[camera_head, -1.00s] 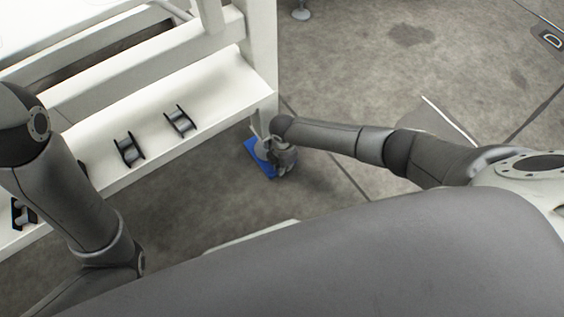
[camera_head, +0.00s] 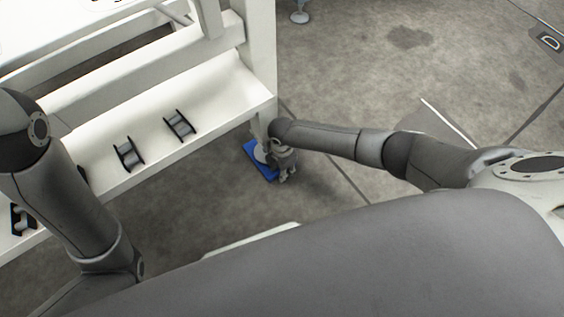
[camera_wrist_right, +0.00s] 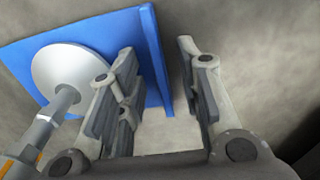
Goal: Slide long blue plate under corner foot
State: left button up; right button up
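The blue plate (camera_head: 251,148) lies on the floor beneath the corner of the white frame. The corner foot (camera_head: 261,153) is a pale round disc on a stem, standing over the plate. In the right wrist view the foot's disc (camera_wrist_right: 72,75) overlaps the blue plate (camera_wrist_right: 110,30), which has a raised lip along one edge. The exact contact under the disc is hidden. My right gripper (camera_head: 287,173) is beside the plate. Its fingers (camera_wrist_right: 158,54) are apart, one over the plate and one outside the lip, with no visible grip. My left gripper is out of view.
The white frame (camera_head: 262,87) has a low shelf carrying several dark roller brackets (camera_head: 180,124). Another foot (camera_head: 300,16) stands on the floor farther back. The concrete floor right of the blue plate is mostly open.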

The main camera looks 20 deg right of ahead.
notch_tip(320, 180, up, 12)
dwell(0.5)
jog(key=shift+s+f, duration=0.1)
jog(key=shift+f, duration=0.05)
dwell(0.4)
